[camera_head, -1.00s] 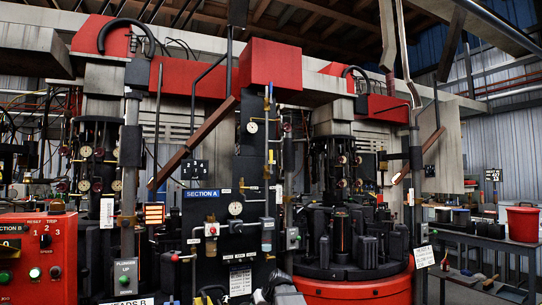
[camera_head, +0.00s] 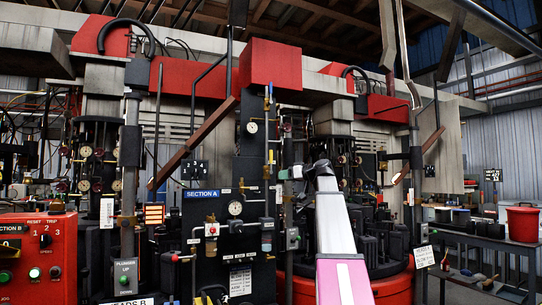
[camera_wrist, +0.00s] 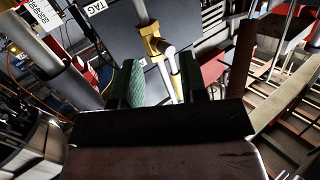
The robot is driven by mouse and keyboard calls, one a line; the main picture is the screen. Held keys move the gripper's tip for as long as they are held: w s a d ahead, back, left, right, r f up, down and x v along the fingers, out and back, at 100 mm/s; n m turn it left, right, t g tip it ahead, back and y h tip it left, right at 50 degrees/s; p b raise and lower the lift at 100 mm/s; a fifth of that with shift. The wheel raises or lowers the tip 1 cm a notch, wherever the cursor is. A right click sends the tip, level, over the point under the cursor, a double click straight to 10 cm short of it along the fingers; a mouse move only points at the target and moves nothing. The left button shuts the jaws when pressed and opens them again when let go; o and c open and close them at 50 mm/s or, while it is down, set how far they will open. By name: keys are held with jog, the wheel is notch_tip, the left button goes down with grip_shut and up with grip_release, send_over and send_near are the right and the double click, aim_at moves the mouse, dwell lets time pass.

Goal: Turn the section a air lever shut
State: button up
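In the wrist view, a brass valve body (camera_wrist: 154,45) sits on a pale pipe in front of a dark panel. A yellow lever (camera_wrist: 176,87) runs down from it, alongside the pipe. My gripper (camera_wrist: 160,85) is open, its two green-padded fingers apart on either side of the lever and pipe. I cannot tell whether either finger touches them. The lever's lower end is hidden behind my gripper's body. In the head view, the blue SECTION A sign (camera_head: 201,194) is on the dark panel, left of the pipe. My arm rises in front of the red-based machine; my fingertips are not clear there.
A round gauge (camera_head: 235,208) and a regulator with a red knob (camera_head: 211,230) are on the panel. A red control box (camera_head: 38,258) stands at the left. A red bucket (camera_head: 522,224) stands on a bench at the right. Pipes and hoses crowd around the gripper.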

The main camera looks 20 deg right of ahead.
jog(key=n+y, duration=0.1)
jog(key=n, duration=0.1)
send_near(271, 153)
jog(key=shift+t, duration=0.4)
jog(key=x, duration=1)
jog(key=shift+w+f, duration=0.25)
grip_shut()
